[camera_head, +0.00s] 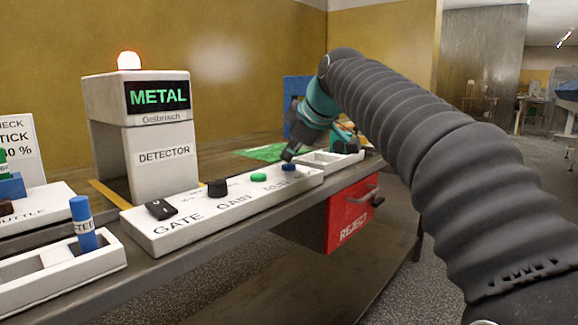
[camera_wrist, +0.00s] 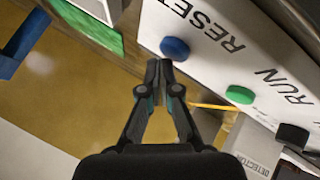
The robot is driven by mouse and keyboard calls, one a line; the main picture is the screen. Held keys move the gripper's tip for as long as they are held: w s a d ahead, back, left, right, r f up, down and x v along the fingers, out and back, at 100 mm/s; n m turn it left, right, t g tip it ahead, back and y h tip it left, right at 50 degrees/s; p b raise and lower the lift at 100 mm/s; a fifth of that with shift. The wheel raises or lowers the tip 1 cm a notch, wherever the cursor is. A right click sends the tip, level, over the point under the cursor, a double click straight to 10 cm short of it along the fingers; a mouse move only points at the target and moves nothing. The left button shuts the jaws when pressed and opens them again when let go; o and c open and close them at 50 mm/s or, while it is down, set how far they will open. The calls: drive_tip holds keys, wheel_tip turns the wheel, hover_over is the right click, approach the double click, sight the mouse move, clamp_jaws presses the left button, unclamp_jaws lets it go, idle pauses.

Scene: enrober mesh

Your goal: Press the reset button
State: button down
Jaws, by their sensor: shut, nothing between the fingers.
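The blue reset button (camera_wrist: 175,48) sits on the white control panel, beside the printed word RESET in the wrist view. It also shows at the panel's right end in the head view (camera_head: 288,167). My gripper (camera_wrist: 159,68) is shut and empty, its tips pointing at the panel close to the blue button. In the head view my gripper (camera_head: 288,155) is just above the button. In the wrist view the tips appear slightly to one side of it; I cannot tell whether they touch. The button is not covered in the wrist view.
A green RUN button (camera_head: 258,177), a black gain knob (camera_head: 217,188) and a black gate switch (camera_head: 161,209) share the panel. Behind stands the detector (camera_head: 163,165), showing METAL under a glowing lamp (camera_head: 129,60). A red reject bin (camera_head: 350,215) hangs below at right.

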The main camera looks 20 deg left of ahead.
sight(290, 166)
drive_tip(key=shift+f+b, duration=0.35)
drive_tip(key=shift+f, duration=0.15)
idle(0.6)
idle(0.3)
drive_tip(key=shift+r+p, duration=0.95)
drive_tip(key=shift+p, duration=0.05)
wheel_tip(290, 166, up, 5)
drive_tip(key=p, duration=0.5)
idle(0.4)
